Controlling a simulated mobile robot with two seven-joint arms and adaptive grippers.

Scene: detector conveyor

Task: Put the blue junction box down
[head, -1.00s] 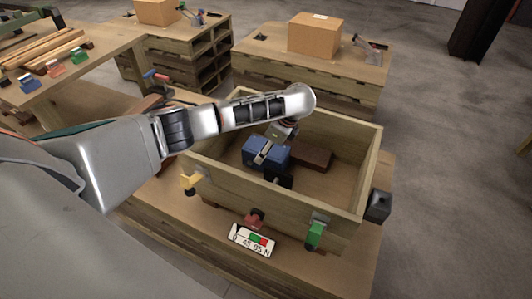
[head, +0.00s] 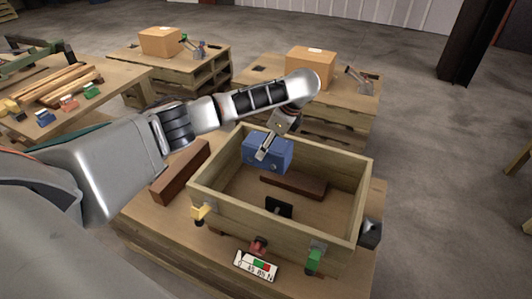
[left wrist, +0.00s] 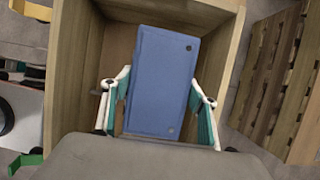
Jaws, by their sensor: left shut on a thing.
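The blue junction box (head: 268,152) is held up in the left part of the open wooden crate (head: 207,201), near the height of its far wall. My left gripper (head: 264,150) is shut on it from above. In the left wrist view the box (left wrist: 160,80) sits between the two fingers of the gripper (left wrist: 158,105), with crate walls around it. My right gripper is in neither view.
A brown block (head: 294,184) and a small black piece (head: 279,206) lie on the crate floor. Another brown block (head: 180,172) lies on the table left of the crate. Coloured clamps, a green one (head: 314,258) among them, line the crate's front. Cardboard boxes (head: 310,68) stand on pallets behind.

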